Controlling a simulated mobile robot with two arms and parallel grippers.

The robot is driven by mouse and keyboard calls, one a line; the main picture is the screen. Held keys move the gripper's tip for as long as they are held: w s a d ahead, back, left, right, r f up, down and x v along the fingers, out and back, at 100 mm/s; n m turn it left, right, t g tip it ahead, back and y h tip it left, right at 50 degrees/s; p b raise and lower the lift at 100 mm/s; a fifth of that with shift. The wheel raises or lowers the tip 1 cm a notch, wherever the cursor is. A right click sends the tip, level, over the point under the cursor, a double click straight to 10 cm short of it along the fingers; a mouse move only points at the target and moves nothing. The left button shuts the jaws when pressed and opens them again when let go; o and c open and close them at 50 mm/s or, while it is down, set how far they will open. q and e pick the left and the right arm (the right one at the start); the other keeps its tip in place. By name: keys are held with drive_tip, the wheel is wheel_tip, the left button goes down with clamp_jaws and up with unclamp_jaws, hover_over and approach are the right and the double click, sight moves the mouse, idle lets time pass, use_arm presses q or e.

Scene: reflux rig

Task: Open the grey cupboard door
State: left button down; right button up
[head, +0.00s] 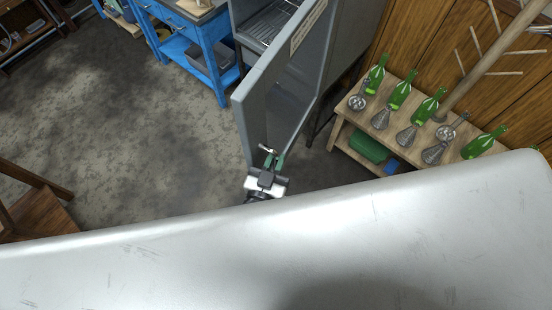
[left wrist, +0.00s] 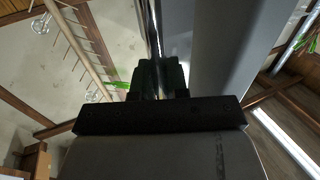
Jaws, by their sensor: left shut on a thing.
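The grey cupboard (head: 355,40) stands at the top middle of the head view. Its door (head: 257,105) stands well open, swung out toward me, and part of the inside with a wire rack (head: 268,24) shows to the left of it. My left gripper (head: 271,158) is at the low, near end of the door, by the free edge, shut on the door's handle (head: 266,148). In the left wrist view the fingers (left wrist: 158,78) are closed around a thin bar, with the grey door panel (left wrist: 222,45) beside them. My right gripper is not in view.
A wooden bench (head: 345,118) with green bottles (head: 401,95) and glass flasks stands to the right of the door. A blue workbench (head: 208,45) stands behind on the left. The concrete floor (head: 130,120) left of the door is clear. A wooden piece (head: 35,205) stands far left.

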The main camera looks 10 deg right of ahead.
use_arm(q)
drive_tip(key=c, duration=1.2)
unclamp_jaws()
drive_tip(key=shift+d+r, duration=0.1)
drive_tip(key=shift+c, duration=0.2)
drive_tip(key=shift+o, duration=0.5)
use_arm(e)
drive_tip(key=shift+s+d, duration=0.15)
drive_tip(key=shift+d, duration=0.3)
use_arm(q)
drive_tip(key=shift+s+a+f, duration=0.2)
drive_tip(key=shift+s+a, duration=0.1)
drive_tip(key=shift+s, duration=0.1)
drive_tip(key=b+v, duration=0.2)
drive_tip(key=v, duration=0.7)
drive_tip(key=shift+s+a+r, duration=0.15)
drive_tip(key=shift+s, duration=0.25)
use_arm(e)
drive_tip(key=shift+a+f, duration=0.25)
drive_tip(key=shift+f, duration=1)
